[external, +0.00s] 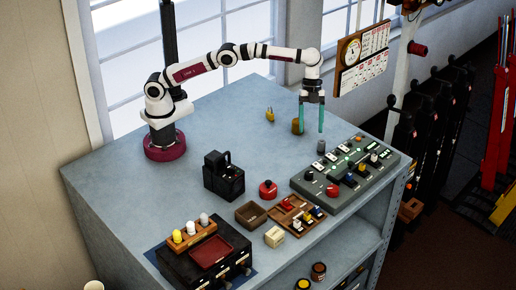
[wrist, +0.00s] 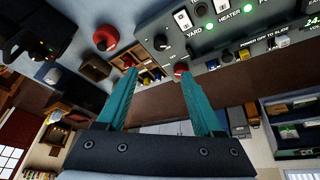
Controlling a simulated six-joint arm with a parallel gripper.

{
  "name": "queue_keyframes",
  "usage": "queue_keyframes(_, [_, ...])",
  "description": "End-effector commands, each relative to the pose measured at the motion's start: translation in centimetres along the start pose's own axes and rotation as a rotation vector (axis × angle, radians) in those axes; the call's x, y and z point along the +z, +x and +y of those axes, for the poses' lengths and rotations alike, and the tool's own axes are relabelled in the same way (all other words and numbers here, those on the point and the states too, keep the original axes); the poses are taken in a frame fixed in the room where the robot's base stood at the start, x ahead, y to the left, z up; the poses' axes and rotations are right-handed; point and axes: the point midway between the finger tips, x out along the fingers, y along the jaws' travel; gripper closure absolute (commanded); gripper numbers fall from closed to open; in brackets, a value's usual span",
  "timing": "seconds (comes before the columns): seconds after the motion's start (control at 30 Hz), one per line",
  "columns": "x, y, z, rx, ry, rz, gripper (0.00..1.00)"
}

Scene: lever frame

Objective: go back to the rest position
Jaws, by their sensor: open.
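My gripper (external: 311,131) has two teal fingers, apart with nothing between them. It points down above the far right part of the blue-grey bench top (external: 215,125), near the back end of the control panel (external: 330,195). A small brown block (external: 296,126) shows right beside the left finger; I cannot tell whether they touch. In the wrist view my gripper (wrist: 158,73) is also spread and empty, with the panel (wrist: 215,35) beyond the fingertips. My arm reaches out from its base at the back left of the bench.
A hanging board with a dial (external: 361,55) is close to the right of my wrist. A small yellow item (external: 270,115) stands left of the gripper. A black device (external: 223,177), red button (external: 267,189) and wooden trays (external: 251,215) stand nearer the front. The bench's middle is clear.

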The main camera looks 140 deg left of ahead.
Motion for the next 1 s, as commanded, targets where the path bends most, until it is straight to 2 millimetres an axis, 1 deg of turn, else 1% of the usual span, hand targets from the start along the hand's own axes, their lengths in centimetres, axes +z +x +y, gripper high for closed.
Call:
queue_keyframes(0.3, [-0.1, 0.0, 0.1, 0.000, 0.000, -0.001, 0.32])
queue_keyframes(0.37, [-0.9, -0.4, 0.9, 0.005, -0.005, -0.014, 0.32])
queue_keyframes(0.4, [-1.9, -1.0, 2.2, 0.010, -0.016, -0.032, 0.32])
queue_keyframes(0.43, [-2.9, -1.7, 3.7, 0.014, -0.028, -0.051, 0.32])
queue_keyframes(0.47, [-3.9, -2.4, 5.6, 0.020, -0.041, -0.078, 0.32])
queue_keyframes(0.5, [-5.1, -3.4, 8.7, 0.024, -0.062, -0.119, 0.32])
queue_keyframes(0.53, [-5.8, -4.1, 11.4, 0.023, -0.079, -0.153, 0.32])
queue_keyframes(0.57, [-6.2, -4.8, 14.3, 0.021, -0.095, -0.188, 0.32])
queue_keyframes(0.6, [-6.1, -5.6, 18.2, 0.012, -0.113, -0.235, 0.32])
queue_keyframes(0.63, [-5.8, -6.1, 21.2, 0.002, -0.126, -0.268, 0.32])
queue_keyframes(0.67, [-5.0, -6.5, 24.2, -0.012, -0.135, -0.301, 0.32])
queue_keyframes(0.7, [-3.6, -6.9, 28.0, -0.033, -0.146, -0.342, 0.32])
queue_keyframes(0.77, [-0.6, -7.1, 33.0, -0.071, -0.155, -0.393, 0.32])
queue_keyframes(0.8, [1.5, -7.0, 35.6, -0.098, -0.159, -0.420, 0.32])
queue_keyframes(0.9, [6.5, -6.1, 40.0, -0.155, -0.160, -0.464, 0.32])
queue_keyframes(1.0, [9.5, -5.3, 41.9, -0.189, -0.160, -0.484, 0.32])
